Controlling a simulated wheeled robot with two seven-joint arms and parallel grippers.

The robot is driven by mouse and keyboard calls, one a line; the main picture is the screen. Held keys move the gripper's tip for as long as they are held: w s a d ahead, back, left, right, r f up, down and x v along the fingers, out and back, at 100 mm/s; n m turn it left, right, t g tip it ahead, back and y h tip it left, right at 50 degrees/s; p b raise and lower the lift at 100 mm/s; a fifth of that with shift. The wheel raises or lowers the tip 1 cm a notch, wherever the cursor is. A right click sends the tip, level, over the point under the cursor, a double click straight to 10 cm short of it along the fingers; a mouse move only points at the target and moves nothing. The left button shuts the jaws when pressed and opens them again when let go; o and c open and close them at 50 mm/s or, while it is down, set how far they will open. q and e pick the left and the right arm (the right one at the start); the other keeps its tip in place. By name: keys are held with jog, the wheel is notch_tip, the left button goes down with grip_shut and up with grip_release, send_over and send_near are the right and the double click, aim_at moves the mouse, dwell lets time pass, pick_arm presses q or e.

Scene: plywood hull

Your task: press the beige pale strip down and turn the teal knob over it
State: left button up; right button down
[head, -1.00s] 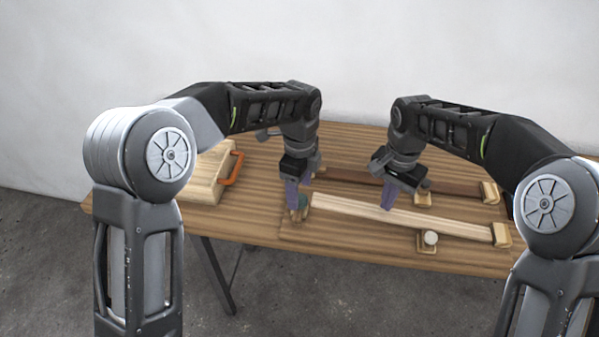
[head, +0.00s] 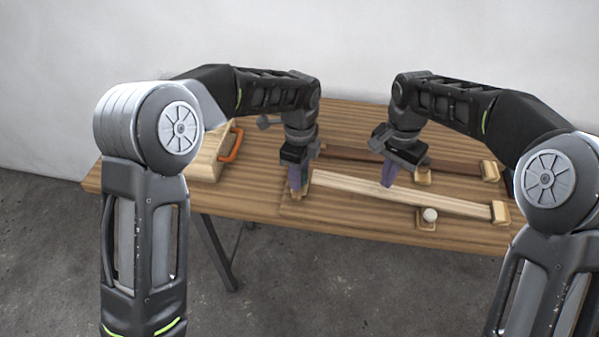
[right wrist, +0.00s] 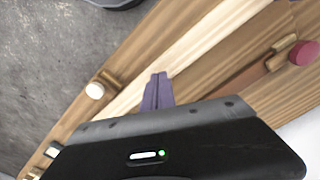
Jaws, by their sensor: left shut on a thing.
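The beige pale strip (head: 440,206) lies along the front of the wooden board, its right end at a small wooden block (head: 500,212). It also shows in the right wrist view (right wrist: 205,42). My left gripper (head: 298,190) points down at the strip's left end, shut on the teal knob, which its purple fingers almost wholly hide. My right gripper (head: 388,184) points down at the strip's middle. Its fingers look closed together in the right wrist view (right wrist: 157,78), with the tips at the strip. I cannot tell whether they press on it or whether the strip lies fully flat.
A white knob (head: 429,215) on a small block stands in front of the strip. A darker strip (head: 362,153) lies behind. A red knob (right wrist: 303,53) shows in the right wrist view. A wooden block with an orange handle (head: 232,145) stands at the left.

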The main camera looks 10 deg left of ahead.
pick_arm(q)
grip_shut()
pick_arm(e)
jog(key=shift+f, duration=0.15)
jog(key=shift+f, duration=0.6)
